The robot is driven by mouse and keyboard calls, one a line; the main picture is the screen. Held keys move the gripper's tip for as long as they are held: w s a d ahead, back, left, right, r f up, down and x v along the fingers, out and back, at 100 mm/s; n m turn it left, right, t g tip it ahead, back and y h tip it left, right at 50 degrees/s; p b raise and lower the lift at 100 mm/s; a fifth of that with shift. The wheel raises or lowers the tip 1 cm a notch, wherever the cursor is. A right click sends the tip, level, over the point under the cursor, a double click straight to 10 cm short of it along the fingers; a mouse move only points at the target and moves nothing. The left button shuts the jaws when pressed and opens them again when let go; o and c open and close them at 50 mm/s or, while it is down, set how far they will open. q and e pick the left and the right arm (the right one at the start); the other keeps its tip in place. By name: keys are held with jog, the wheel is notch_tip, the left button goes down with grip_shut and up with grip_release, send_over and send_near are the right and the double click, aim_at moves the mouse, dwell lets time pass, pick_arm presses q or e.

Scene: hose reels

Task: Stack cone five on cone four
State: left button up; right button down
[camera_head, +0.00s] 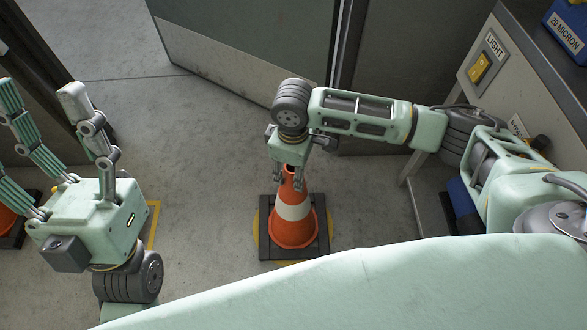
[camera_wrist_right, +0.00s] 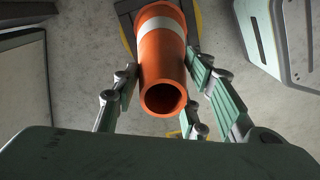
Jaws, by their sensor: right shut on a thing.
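An orange cone with a white band (camera_head: 294,212) stands upright on a square black base (camera_head: 295,249) over a yellow floor marking. My right gripper (camera_head: 287,180) reaches down from above and is shut on the cone's upper part. In the right wrist view the cone (camera_wrist_right: 163,62) lies between the fingers, its open top facing the camera. I cannot tell whether another cone is nested inside it. My left gripper (camera_head: 42,100) is open and empty at the left, fingers pointing up the picture. Another orange cone (camera_head: 6,219) on a black base is cut off at the left edge, partly hidden by my left gripper.
A grey cabinet with a yellow light switch (camera_head: 480,67) and a blue box (camera_head: 567,27) stands at the right. A grey panel (camera_head: 245,40) stands at the back. A yellow floor line (camera_head: 153,225) shows beside my left gripper.

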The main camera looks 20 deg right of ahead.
jog(key=shift+w+r, duration=0.1)
jog(key=shift+r, duration=0.05)
jog(key=c, duration=1.1)
grip_release()
jog(key=shift+f, duration=0.2)
